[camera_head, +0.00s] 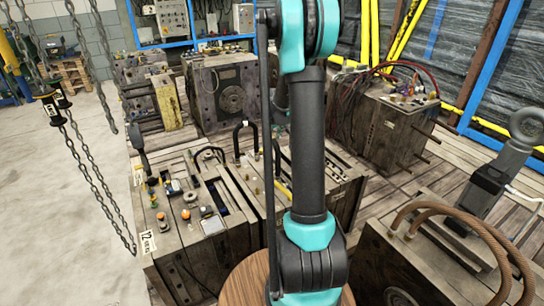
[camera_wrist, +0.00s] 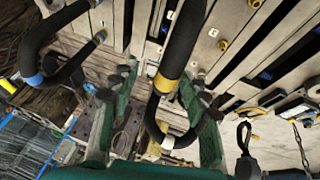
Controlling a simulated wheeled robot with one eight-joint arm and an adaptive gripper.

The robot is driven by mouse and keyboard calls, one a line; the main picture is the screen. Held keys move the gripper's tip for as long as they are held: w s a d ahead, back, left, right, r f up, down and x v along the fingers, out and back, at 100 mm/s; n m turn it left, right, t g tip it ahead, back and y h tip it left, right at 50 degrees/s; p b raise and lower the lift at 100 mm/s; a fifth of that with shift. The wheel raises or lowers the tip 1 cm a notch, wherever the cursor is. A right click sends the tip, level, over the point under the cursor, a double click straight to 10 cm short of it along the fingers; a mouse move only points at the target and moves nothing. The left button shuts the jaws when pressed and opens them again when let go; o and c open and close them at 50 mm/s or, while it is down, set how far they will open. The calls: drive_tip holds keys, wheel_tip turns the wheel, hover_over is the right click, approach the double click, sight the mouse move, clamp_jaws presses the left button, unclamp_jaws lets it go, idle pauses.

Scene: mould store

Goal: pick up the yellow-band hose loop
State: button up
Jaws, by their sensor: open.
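In the head view my arm hides the gripper, and I cannot tell for sure which black loop has the yellow band.
A blue-band black hose loop (camera_wrist: 48,30) is close on the left in the wrist view. Brown hoses (camera_head: 465,222) arch at the right. Chains hang at the left above clear floor (camera_head: 60,220).

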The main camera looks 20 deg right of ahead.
drive_tip(key=x, duration=0.5)
drive_tip(key=shift+s+a+f, duration=0.1)
drive_tip(key=shift+a, duration=0.25)
drive_tip(key=shift+c, duration=0.3)
clamp_jaws()
